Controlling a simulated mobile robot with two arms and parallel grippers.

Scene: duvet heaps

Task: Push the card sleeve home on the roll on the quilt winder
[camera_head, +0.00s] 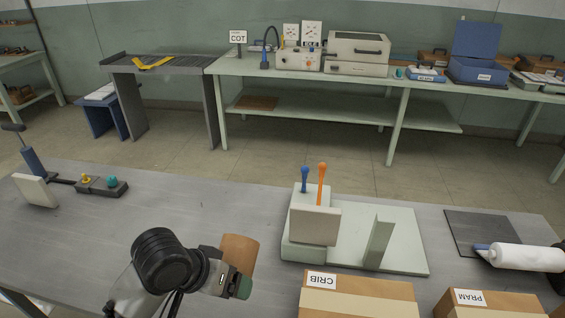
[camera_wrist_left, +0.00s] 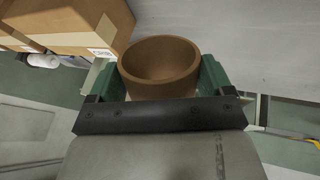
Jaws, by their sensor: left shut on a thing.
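My left gripper (camera_head: 232,284) is shut on the brown card sleeve (camera_head: 240,250), held low over the front of the grey bench. In the left wrist view the sleeve (camera_wrist_left: 160,62) is an open round tube between the green fingers, its hollow mouth showing. A pale green machine (camera_head: 345,240), which may be the quilt winder, stands to the right of the gripper, apart from the sleeve. It has a blue and an orange lever and an upright plate; I cannot make out a roll on it. A white roll (camera_head: 525,257) lies at the far right. My right gripper is not in view.
Cardboard boxes marked CRIB (camera_head: 365,290) and PRAM (camera_head: 490,305) stand at the front right. A dark mat (camera_head: 480,228) lies behind the white roll. A knobbed block (camera_head: 102,188) and a blue-handled tool (camera_head: 35,185) are at left. The bench between is clear.

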